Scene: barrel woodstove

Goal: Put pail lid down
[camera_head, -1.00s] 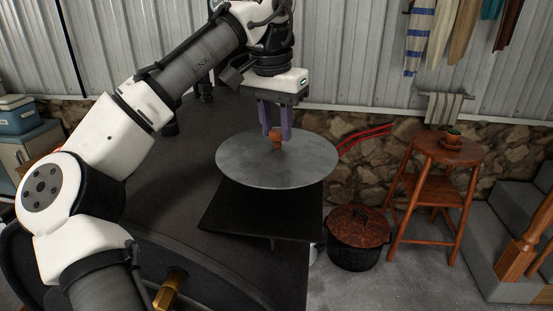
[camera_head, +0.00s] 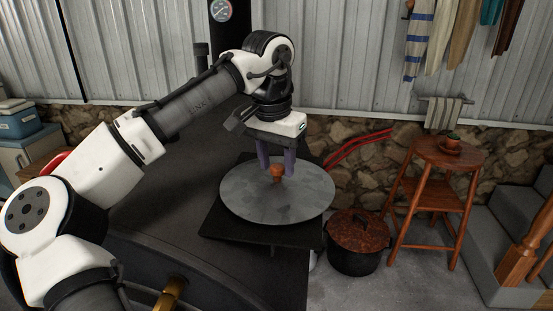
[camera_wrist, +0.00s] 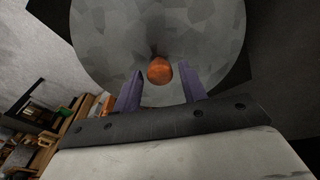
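The pail lid is a round grey metal disc (camera_head: 250,200) with a small orange-brown knob (camera_head: 277,172) at its middle. It lies level, low over a flat black square plate (camera_head: 225,228), and appears to rest on it; its underside is hidden. My gripper (camera_head: 277,172) points down over the lid, with its two purple fingers around the knob. In the wrist view, the fingers stand apart with a gap on each side of the knob (camera_wrist: 160,70), which sits just beyond the fingertips, between them.
A dark pot with a rusty lid (camera_head: 358,232) stands on the floor at the right. Beyond it is a wooden step stool (camera_head: 448,158) with a small cup on top. Grey steps (camera_head: 515,225) lie further right. The dark stove top (camera_head: 170,185) is clear left of the lid.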

